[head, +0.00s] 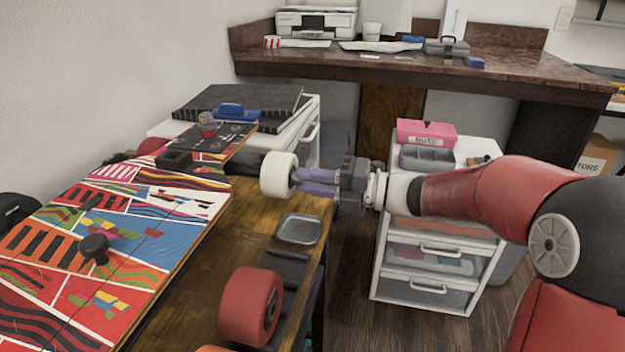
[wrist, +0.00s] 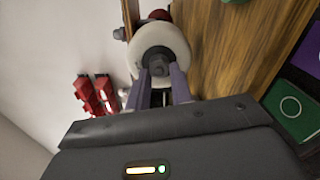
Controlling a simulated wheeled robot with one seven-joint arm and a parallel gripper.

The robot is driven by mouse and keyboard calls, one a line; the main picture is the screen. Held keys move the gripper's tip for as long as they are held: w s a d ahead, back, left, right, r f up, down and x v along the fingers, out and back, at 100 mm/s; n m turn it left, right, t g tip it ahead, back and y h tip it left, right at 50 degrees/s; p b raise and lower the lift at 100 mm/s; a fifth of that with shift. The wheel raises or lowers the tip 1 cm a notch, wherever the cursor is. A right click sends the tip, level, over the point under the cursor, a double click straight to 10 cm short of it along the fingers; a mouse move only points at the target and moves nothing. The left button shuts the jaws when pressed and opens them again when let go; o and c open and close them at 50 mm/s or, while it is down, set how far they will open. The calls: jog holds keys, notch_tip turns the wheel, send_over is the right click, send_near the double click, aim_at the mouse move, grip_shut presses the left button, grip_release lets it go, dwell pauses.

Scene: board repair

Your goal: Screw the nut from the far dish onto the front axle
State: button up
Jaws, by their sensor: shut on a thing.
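My gripper (head: 298,181), with purple fingers, points left at the white wheel (head: 279,174) beyond the workbench's edge of the painted board. In the wrist view, the fingertips (wrist: 159,78) are shut on a dark hex nut (wrist: 158,64), in front of the hub of the white wheel (wrist: 165,45). I cannot tell whether the nut is threaded on the axle, whose end is hidden behind it. A square metal dish (head: 298,229) on the bench looks empty. No other metal dish shows clearly. A red wheel (head: 250,306) stands nearer on the bench.
The painted board (head: 140,225) lies on the left, with a dark knob (head: 94,248) on it. A white drawer unit (head: 430,255) at the right carries a pink box labelled NUTS (head: 426,134) and a grey tray (head: 427,159). A counter (head: 420,68) with a printer runs behind.

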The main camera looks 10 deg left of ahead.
jog(key=m, duration=0.5)
jog(key=shift+r+m, duration=0.15)
jog(key=shift+m, duration=0.25)
jog(key=o, duration=1)
jog(key=shift+c, duration=1)
jog(key=n, duration=0.3)
jog(key=n+b, duration=0.1)
jog(key=shift+f, duration=0.25)
jog(key=shift+r+n, duration=0.1)
jog(key=shift+n, duration=0.8)
